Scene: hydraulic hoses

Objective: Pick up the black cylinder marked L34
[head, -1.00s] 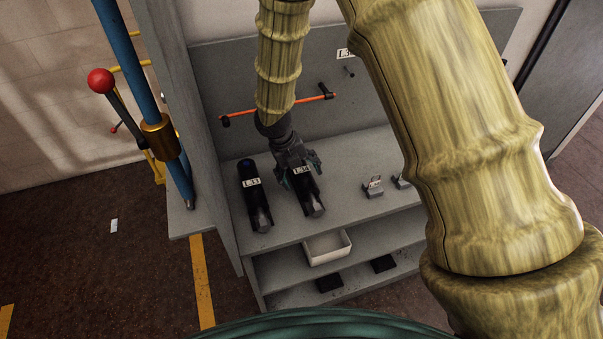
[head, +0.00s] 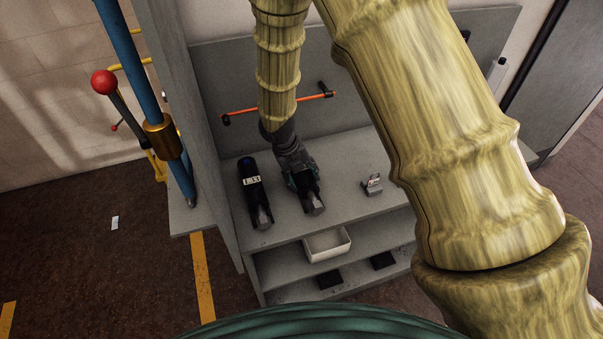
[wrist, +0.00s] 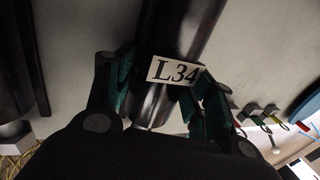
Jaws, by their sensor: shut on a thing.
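The black cylinder marked L34 (wrist: 178,35) fills the middle of the wrist view, its white label facing the camera. The fingers of my gripper (wrist: 160,90) are on both sides of it and shut on it near the label. In the head view my gripper (head: 302,178) covers most of the cylinder. Only its near end with a light grey tip (head: 316,205) shows below the fingers, on or just above the grey shelf top; I cannot tell which.
A second black cylinder, L33 (head: 251,181), lies close to the left on the shelf top (head: 345,215). A small metal bracket (head: 372,185) is to the right. A white bin (head: 327,243) is below. An orange bar (head: 280,105) crosses the back panel.

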